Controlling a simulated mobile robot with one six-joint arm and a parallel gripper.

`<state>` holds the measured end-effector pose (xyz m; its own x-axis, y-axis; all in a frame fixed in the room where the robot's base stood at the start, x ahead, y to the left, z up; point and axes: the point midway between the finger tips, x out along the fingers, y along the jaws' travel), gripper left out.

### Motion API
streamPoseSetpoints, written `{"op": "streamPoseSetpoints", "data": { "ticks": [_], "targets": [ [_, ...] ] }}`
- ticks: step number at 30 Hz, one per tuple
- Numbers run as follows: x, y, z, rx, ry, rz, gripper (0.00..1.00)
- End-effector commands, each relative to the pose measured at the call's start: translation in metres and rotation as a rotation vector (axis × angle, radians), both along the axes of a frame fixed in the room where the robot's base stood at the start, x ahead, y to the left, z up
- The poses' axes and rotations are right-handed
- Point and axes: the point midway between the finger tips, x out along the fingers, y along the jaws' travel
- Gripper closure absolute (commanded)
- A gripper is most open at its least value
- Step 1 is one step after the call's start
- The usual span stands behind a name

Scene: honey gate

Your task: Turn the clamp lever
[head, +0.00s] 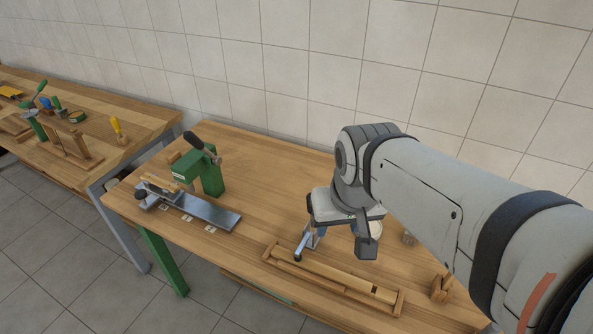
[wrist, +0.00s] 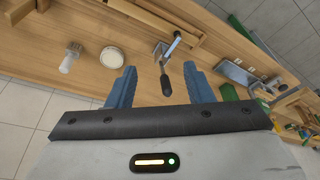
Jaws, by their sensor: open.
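The clamp lever (wrist: 165,80) has a dark handle and shows between my fingers in the wrist view. It belongs to a small metal clamp (wrist: 172,46) with a black-knobbed rod. In the head view the clamp (head: 302,246) stands at the left end of a long wooden tray, and its lever is hidden behind my gripper. My gripper (wrist: 159,68) is open, with one blue finger on each side of the handle and visible gaps between. In the head view my gripper (head: 321,233) hangs over the bench beside the clamp. I cannot tell its height above the handle.
The wooden tray (head: 345,283) lies along the bench's front. A white round dish (wrist: 112,57) and a clear jar (wrist: 70,58) stand close by. A green press (head: 211,177) with a black-handled lever stands to the left. Bare bench (head: 262,190) lies between.

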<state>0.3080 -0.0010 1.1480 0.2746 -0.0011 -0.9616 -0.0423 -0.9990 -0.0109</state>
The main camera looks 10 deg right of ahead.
Motion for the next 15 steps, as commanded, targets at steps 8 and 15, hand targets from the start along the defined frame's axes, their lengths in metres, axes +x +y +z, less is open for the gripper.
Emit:
{"op": "streamPoseSetpoints", "data": {
  "ticks": [8,15],
  "targets": [
    [0.086,0.0,-0.021,0.078,0.112,-0.312,0.53],
    [0.165,0.0,-0.062,0.125,0.201,-0.603,0.53]
  ]
}}
